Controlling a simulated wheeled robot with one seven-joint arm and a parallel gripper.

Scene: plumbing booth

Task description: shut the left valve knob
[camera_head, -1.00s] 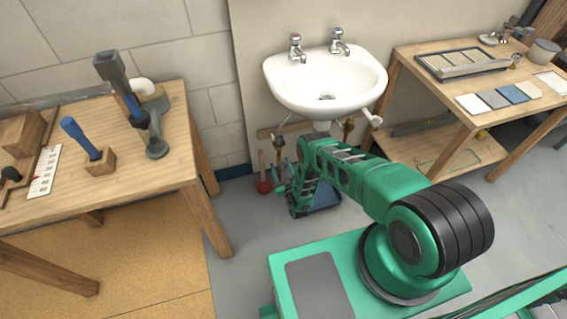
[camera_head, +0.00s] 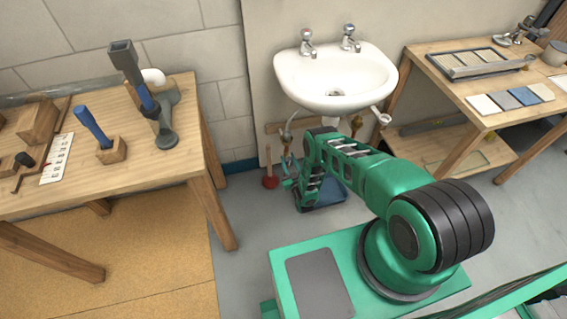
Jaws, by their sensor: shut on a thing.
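The left valve's pipe and brass fitting (camera_head: 287,138) show under the left side of the sink. My arm reaches down below the sink. My gripper (camera_head: 290,180) is at the left valve, beside the plunger, and is shut on what appears to be the left valve knob. The knob itself is too small and too covered by the gripper to make out, so its turn cannot be told. A second brass fitting (camera_head: 357,124) shows under the sink to the right, behind my arm.
The white sink (camera_head: 335,82) hangs above my forearm. A red plunger (camera_head: 270,182) stands just left of my gripper. A blue bin-like object (camera_head: 325,195) is on the floor behind my wrist. Wooden tables (camera_head: 195,200) stand left and right (camera_head: 455,110).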

